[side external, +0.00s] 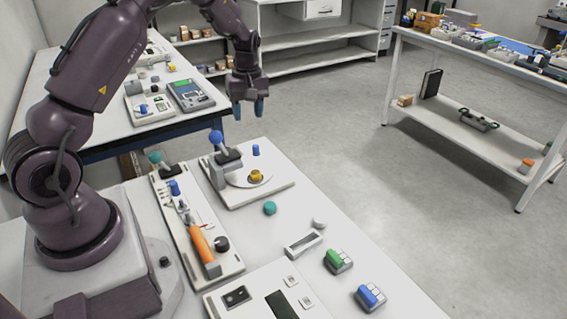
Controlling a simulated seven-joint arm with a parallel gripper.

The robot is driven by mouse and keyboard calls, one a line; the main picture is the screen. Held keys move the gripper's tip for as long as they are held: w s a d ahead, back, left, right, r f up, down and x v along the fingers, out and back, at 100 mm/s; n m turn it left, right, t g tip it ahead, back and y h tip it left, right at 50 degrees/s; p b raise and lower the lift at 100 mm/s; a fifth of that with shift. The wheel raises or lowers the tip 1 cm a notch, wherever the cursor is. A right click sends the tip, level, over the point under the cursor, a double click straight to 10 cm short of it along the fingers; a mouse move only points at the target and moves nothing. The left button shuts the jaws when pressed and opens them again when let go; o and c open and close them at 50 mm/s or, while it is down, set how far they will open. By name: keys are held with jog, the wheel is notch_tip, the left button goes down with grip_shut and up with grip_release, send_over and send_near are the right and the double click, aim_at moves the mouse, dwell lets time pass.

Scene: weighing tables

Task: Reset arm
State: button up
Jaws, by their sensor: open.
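My gripper (249,108) is open and empty. It hangs fingers down at the top middle of the side external view, above the far part of the near white table (340,283). In the picture it is above the round white plate (245,173), clear of everything on the table. My arm reaches up from the left, and its top runs out of view.
A blue-knobbed lever (217,140) and a teal-knobbed lever (156,157) stand up from the panels. A second table (75,95) stands behind. Open floor lies right.

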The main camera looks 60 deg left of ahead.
jog(key=s+d+r+m+t, duration=0.6)
jog(key=s+d+r+m, duration=1)
jog(key=s+d+r, duration=0.4)
jog(key=d, duration=0.3)
jog(key=shift+d+r, duration=0.2)
jog(key=shift+d, duration=0.15)
dwell(0.6)
